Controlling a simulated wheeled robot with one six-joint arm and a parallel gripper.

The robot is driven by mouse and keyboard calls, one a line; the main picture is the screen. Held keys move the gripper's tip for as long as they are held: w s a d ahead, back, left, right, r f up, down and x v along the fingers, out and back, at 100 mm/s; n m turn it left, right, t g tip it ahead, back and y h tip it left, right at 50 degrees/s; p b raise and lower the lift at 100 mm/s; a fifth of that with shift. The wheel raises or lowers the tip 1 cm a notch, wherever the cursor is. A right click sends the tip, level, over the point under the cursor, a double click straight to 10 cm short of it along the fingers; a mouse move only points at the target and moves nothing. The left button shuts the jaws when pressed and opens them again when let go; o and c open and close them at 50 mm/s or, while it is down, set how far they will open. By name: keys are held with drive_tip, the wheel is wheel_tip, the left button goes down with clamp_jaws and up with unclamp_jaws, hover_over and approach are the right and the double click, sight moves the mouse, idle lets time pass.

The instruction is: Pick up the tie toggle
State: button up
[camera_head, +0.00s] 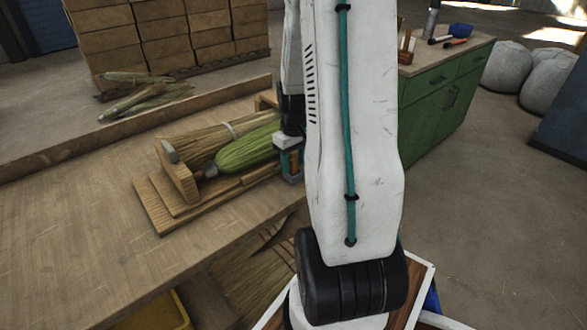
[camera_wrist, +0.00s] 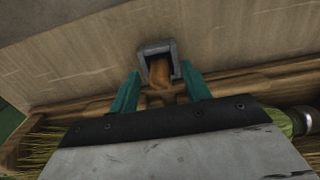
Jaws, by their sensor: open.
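In the wrist view an orange-brown wooden piece (camera_wrist: 159,72), which looks like the tie toggle, sits in a small grey square holder (camera_wrist: 145,47). My gripper (camera_wrist: 160,70) is open, with one teal finger on each side of this piece and holder. I cannot tell whether the fingers touch it. In the head view my gripper (camera_head: 290,166) is at the right end of a wooden cradle (camera_head: 178,178). The toggle is hidden there behind my arm.
A straw bundle (camera_head: 205,142) and a green bundle (camera_head: 247,149) lie in the cradle on the workbench (camera_head: 80,235). A green cabinet (camera_head: 432,117) stands to the right. The bench's left part is clear.

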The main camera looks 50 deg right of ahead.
clamp_jaws()
drive_tip(key=shift+r, duration=0.15)
